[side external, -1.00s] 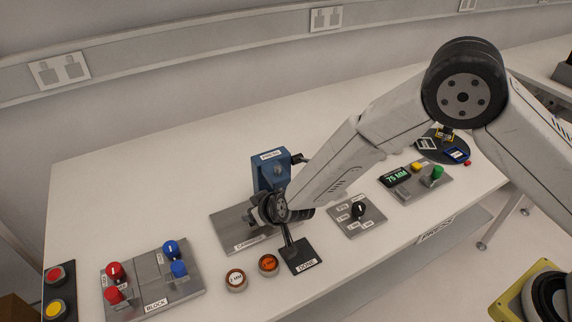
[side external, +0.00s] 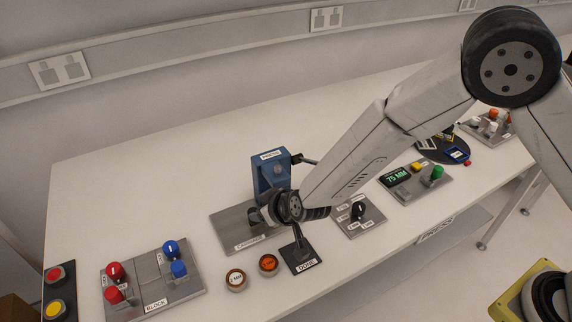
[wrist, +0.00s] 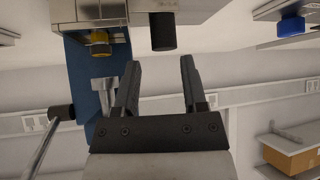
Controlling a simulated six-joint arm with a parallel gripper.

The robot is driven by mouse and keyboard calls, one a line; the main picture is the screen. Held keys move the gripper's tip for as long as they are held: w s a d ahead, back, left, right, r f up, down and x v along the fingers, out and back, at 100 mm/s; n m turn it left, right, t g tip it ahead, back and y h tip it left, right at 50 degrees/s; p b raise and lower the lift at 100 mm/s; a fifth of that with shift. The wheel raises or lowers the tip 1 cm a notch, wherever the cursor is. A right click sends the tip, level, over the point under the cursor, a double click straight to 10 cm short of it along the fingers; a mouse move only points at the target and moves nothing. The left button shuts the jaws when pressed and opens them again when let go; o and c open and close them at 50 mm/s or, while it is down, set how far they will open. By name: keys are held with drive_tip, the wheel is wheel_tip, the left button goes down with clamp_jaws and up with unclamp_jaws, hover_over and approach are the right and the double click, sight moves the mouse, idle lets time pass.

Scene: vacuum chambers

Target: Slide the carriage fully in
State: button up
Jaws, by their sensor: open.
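The carriage plate (side external: 232,222) is a flat grey metal plate with a label at its front, in front of the blue press (side external: 268,165). My gripper (side external: 257,216) is low over the plate, and my wrist hides part of the plate and the lower press. In the wrist view, my gripper (wrist: 159,62) is open with nothing between its fingers. A black cylindrical knob (wrist: 162,31) is just beyond the fingertips, apart from them. The blue press body (wrist: 82,85) is to the left, with a yellow-ringed knob (wrist: 100,42) near it. How far in the carriage sits is unclear.
The dose lever plate (side external: 300,258) is just in front of my wrist. Two round buttons (side external: 236,279) lie nearby, and the block panel (side external: 152,278) with red and blue knobs is left. A selector plate (side external: 366,222) is at right. The table's back left is clear.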

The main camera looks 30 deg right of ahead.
drive_tip(key=shift+v, duration=1.55)
drive_tip(key=s+d+r+m+g, duration=0.1)
drive_tip(key=s+d+r+g, duration=0.1)
drive_tip(key=s+d, duration=0.3)
drive_tip(key=s+d+r+m+g+h, duration=0.1)
drive_tip(key=s+d, duration=0.5)
drive_tip(key=d, duration=0.7)
drive_tip(key=s+d+r+m+g+h, duration=0.1)
drive_tip(key=s+d+r+g, duration=0.2)
drive_tip(key=s+d, duration=0.3)
drive_tip(key=d, duration=0.3)
drive_tip(key=shift+r, duration=0.4)
drive_tip(key=shift+w, duration=0.1)
